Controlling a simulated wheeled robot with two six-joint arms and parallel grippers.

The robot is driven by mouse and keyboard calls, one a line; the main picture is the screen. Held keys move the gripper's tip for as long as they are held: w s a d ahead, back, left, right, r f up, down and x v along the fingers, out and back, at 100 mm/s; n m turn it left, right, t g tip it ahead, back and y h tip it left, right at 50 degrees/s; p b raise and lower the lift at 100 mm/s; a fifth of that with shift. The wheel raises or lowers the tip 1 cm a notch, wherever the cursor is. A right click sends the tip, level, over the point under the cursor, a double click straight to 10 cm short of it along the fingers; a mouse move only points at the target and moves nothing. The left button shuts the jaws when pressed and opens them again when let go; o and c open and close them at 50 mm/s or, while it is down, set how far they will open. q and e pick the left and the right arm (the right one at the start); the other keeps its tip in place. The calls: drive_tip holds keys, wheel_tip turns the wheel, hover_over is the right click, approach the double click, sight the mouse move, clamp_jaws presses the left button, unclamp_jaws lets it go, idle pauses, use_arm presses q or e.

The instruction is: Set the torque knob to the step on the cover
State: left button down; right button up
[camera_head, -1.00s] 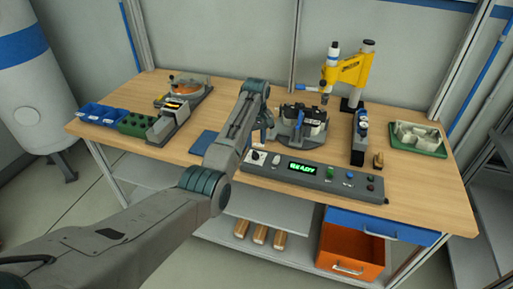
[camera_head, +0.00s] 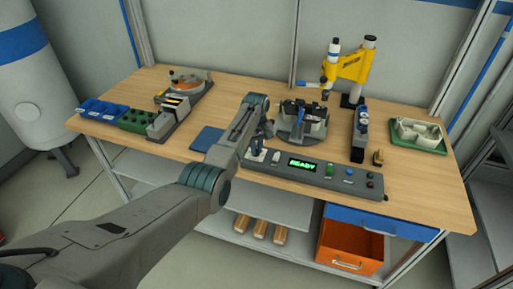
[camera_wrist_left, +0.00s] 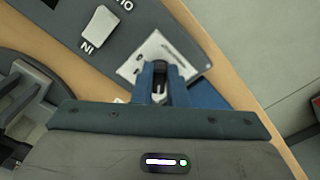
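The grey control panel (camera_head: 310,172) lies along the table's front edge with a lit green READY display (camera_head: 302,164). A white plate (camera_head: 256,155) marks the knob spot at its left end. In the wrist view this plate (camera_wrist_left: 150,52) is partly hidden by the blue fingers of my left gripper (camera_wrist_left: 162,76). A dark shape, probably the torque knob, shows between the fingers, which are apart. I cannot tell whether they touch it. In the head view the left gripper (camera_head: 264,143) is low over the plate. I cannot read the knob's setting or any step marking. My right gripper is not in view.
A round fixture (camera_head: 298,127) stands just behind the panel, close to my left gripper. A blue pad (camera_head: 206,139) lies left. A white rocker switch (camera_wrist_left: 100,28) is beside the plate. A yellow press (camera_head: 352,68) and a green tray (camera_head: 419,143) stand further right.

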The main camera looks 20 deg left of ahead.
use_arm(q)
drive_tip(key=shift+m, duration=0.4)
drive_tip(key=shift+a+r+m+p, duration=0.1)
drive_tip(key=shift+m+p, duration=0.6)
drive_tip(key=shift+m, duration=0.3)
drive_tip(key=m+p, duration=0.1)
drive_tip(key=m, duration=0.2)
drive_tip(key=shift+a, duration=0.1)
drive_tip(key=shift+m, duration=0.9)
drive_tip(key=shift+a, duration=0.1)
drive_tip(key=c, duration=1.4)
unclamp_jaws()
drive_tip(key=shift+s, duration=0.1)
drive_tip(key=shift+c, duration=0.2)
